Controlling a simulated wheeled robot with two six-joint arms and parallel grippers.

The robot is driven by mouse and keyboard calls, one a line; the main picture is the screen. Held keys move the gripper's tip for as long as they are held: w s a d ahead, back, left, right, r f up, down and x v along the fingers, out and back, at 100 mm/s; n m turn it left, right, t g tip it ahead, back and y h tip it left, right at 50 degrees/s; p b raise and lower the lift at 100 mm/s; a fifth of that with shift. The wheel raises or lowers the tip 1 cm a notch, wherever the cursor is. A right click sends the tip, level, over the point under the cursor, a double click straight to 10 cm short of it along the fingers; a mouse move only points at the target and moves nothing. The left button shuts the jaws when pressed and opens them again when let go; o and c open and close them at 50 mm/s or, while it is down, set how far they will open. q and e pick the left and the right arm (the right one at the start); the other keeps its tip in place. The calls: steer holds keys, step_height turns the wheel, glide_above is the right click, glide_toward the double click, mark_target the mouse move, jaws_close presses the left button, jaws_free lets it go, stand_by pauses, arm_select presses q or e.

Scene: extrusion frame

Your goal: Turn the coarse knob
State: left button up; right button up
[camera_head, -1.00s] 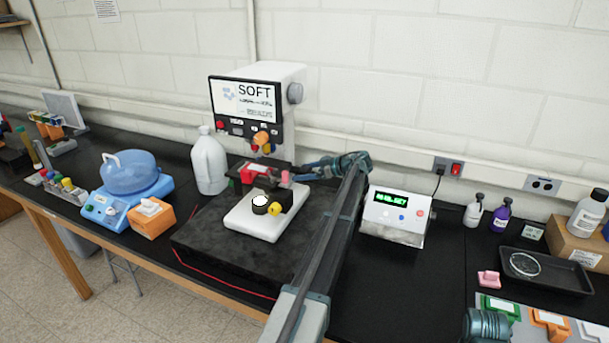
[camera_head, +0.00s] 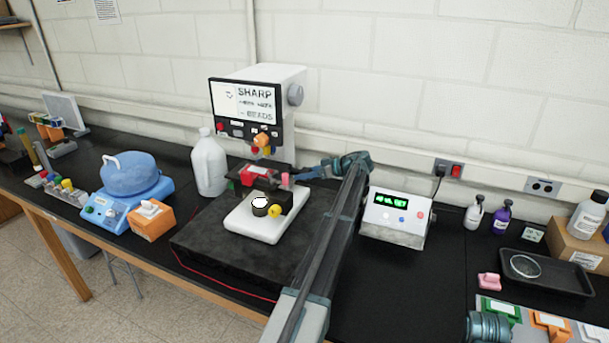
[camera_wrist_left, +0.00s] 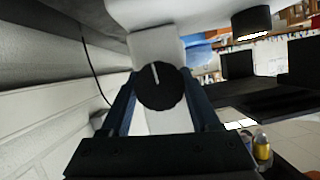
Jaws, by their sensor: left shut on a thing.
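The microscope (camera_head: 262,70) stands on a dark slab, with a white base and a screen that reads "SHARP" above more text. My left gripper (camera_head: 303,173) reaches to its right side, low on the column. In the left wrist view, a round black knob (camera_wrist_left: 160,92) with a white line sits between the two fingers of my left gripper (camera_wrist_left: 158,76), which are shut on it. The line points up, tilted slightly left. In the head view the knob is hidden by the gripper.
A white box with a green display (camera_head: 396,216) stands close to the right of my left arm. A white jug (camera_head: 209,165) and a blue bath (camera_head: 130,185) are to the left. A black tray (camera_head: 545,272) and small bottles are at the right.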

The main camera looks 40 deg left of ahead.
arm_select(q)
steer(key=shift+m+g, duration=0.3)
steer(key=shift+m, duration=0.3)
steer(key=o, duration=1.3)
steer(key=shift+o, duration=0.2)
steer(key=shift+w+d+r, duration=0.2)
steer(key=shift+d+r, duration=0.05)
steer(key=shift+d, duration=0.15)
steer(key=p+v, duration=0.5)
steer(key=v, duration=0.8)
steer(key=shift+f, duration=0.1)
